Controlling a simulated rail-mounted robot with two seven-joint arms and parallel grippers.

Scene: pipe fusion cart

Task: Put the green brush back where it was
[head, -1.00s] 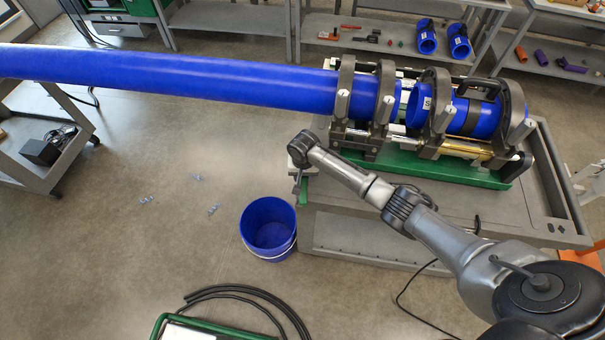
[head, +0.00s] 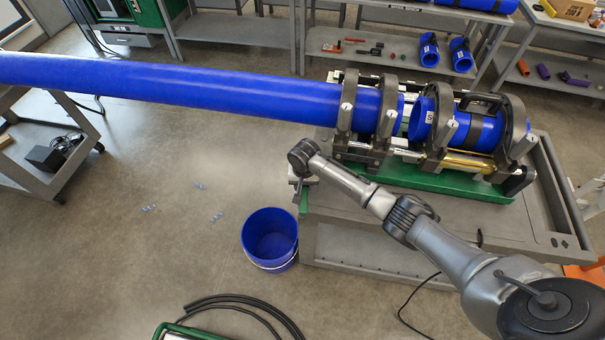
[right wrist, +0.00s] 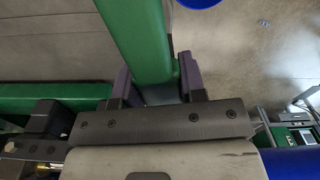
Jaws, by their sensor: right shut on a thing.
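The green brush (right wrist: 138,35) shows in the right wrist view as a long green bar running up from between my fingers. My right gripper (right wrist: 155,72) is shut on it, one dark finger on each side. In the head view my right gripper (head: 299,186) points down at the left end of the cart (head: 400,205), beside the clamp machine. A small strip of green (head: 303,203) shows under it there; most of the brush is hidden. I cannot tell whether the brush touches the cart. My left gripper is not in view.
A long blue pipe (head: 180,88) and a short blue pipe piece (head: 470,130) sit in the clamps (head: 385,120) over a green tray (head: 430,185). A blue bucket (head: 270,240) stands on the floor left of the cart.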

